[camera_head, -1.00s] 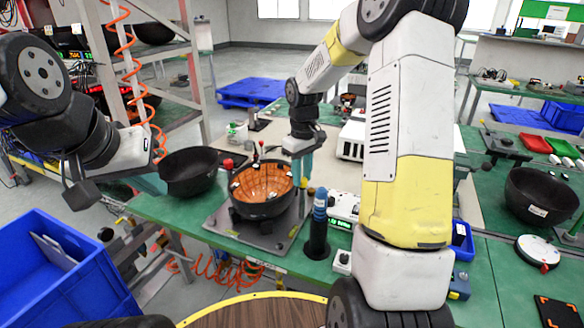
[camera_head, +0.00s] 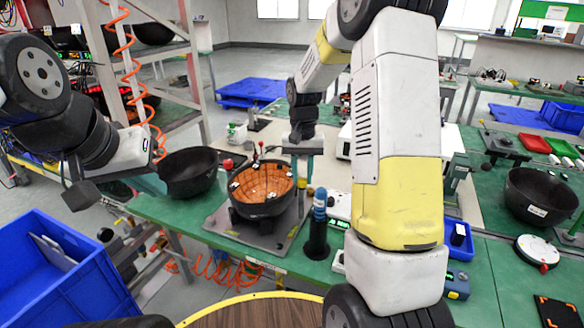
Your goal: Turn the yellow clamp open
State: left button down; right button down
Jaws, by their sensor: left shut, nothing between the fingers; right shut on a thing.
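The black bowl with the orange-brown tiled inside (camera_head: 262,187) sits in a fixture on a grey plate (camera_head: 225,222) on the green bench. Red-knobbed clamps (camera_head: 228,164) stand at its rim. The yellow clamp's knob (camera_head: 310,191) shows small at the bowl's right side. My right gripper (camera_head: 304,178) points down there, its teal fingers shut at the clamp; the fingers hide most of the clamp, and its angle is hard to tell. My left gripper (camera_head: 152,184) is shut and empty, left of the bench beside an empty black bowl (camera_head: 188,172).
A dark blue-topped cylinder (camera_head: 319,225) stands close to the right of the fixture plate. A blue bin (camera_head: 60,275) is at lower left. Another black bowl (camera_head: 541,195) and a round white dial (camera_head: 537,251) are on the right bench. My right arm hides part of the bench.

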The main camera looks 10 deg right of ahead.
aim_at(302, 179)
jog(key=shift+m, duration=0.4)
jog(key=c, duration=1.1)
grip_release()
jog(key=shift+c, duration=0.2)
jog(key=shift+r, duration=3.95)
jog(key=s+a+r+n+t+y, duration=0.1)
jog(key=s+r, duration=0.4)
jog(key=s, duration=0.7)
jog(key=s+a+r+n+t+y, duration=0.1)
jog(key=s+r+n+t, duration=0.2)
jog(key=s, duration=0.9)
jog(key=shift+s+a+r+t, duration=0.15)
jog(key=shift+a+r+t, duration=0.1)
jog(key=shift+r+t, duration=0.75)
